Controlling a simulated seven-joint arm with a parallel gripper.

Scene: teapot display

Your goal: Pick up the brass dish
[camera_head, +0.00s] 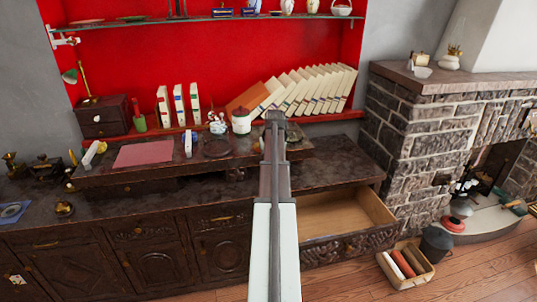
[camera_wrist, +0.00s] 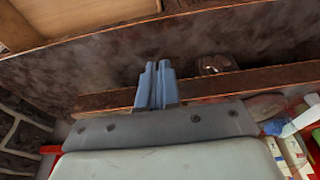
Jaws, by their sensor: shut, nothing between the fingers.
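A small round brass dish (camera_head: 64,209) appears to sit on the dark sideboard top (camera_head: 110,205) at the left, near its front edge. It is small in the head view, and I cannot make it out in the wrist view. My gripper (camera_head: 275,118) reaches over the middle of the sideboard, well to the right of the dish. In the wrist view its two blue-grey fingers (camera_wrist: 157,68) are together and hold nothing.
A raised ledge with a pink mat (camera_head: 143,153), a lidded jar (camera_head: 241,120) and books (camera_head: 305,92) runs along the back. An open drawer (camera_head: 345,215) juts out at right. Brass pieces (camera_head: 12,163) stand far left. The counter around the dish is mostly clear.

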